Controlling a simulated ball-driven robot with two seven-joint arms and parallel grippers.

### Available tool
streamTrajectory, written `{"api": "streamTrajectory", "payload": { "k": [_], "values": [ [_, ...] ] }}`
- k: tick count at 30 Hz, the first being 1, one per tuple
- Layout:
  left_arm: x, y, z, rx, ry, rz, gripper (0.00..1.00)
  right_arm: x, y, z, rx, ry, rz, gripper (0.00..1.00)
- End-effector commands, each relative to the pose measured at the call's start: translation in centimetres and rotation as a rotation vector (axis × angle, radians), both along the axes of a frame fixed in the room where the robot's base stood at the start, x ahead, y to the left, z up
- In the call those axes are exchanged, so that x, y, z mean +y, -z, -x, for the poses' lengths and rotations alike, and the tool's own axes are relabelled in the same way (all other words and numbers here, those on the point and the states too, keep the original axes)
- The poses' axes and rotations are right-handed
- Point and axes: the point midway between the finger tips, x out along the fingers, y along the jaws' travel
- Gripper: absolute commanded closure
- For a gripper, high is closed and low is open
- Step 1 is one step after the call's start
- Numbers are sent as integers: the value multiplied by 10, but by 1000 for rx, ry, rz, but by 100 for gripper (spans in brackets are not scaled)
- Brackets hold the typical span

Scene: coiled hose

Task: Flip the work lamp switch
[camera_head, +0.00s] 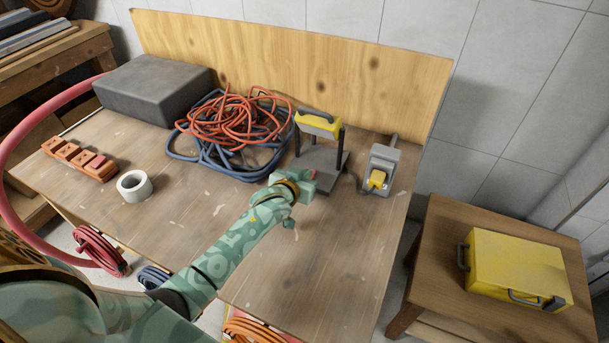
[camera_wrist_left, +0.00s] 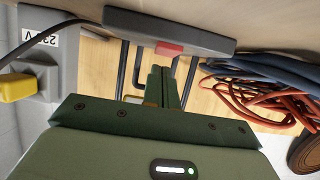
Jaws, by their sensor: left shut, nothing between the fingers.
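The work lamp (camera_head: 319,124) stands upright on the bench, with a yellow head on dark posts above a flat grey base (camera_head: 321,157). In the left wrist view, which is turned upside down, the base's grey edge (camera_wrist_left: 205,40) carries a red rocker switch (camera_wrist_left: 168,49). My left gripper (camera_head: 305,183) is at the near edge of the base. Its fingers (camera_wrist_left: 170,75) are shut and empty, with their tips close to the red switch; I cannot tell whether they touch it. In the head view the gripper hides most of the switch. My right gripper is not in view.
A grey socket box (camera_head: 382,158) with a yellow plug (camera_head: 377,179) and cable stands right of the lamp. Coiled red and blue hoses (camera_head: 235,120) lie to its left. A dark grey block (camera_head: 155,88) and white tape roll (camera_head: 134,186) are farther left. The front bench is clear.

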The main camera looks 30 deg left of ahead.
Motion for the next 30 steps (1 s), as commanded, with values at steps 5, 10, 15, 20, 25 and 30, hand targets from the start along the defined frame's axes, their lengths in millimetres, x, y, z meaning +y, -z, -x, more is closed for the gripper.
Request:
{"api": "streamTrajectory", "payload": {
  "k": [5,10,15,20,25,30],
  "values": [
    [0,-1,0,0,0,0,100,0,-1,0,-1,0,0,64],
    [2,-21,0,-4,0,1,100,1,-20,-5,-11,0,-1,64],
    [7,-55,2,-4,0,0,100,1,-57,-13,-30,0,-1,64],
    [4,-45,46,2,1,1,100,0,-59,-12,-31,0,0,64],
    [2,-47,79,2,1,1,100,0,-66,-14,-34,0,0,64],
    [1,-47,97,1,1,1,100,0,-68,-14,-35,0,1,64]
  ]
}}
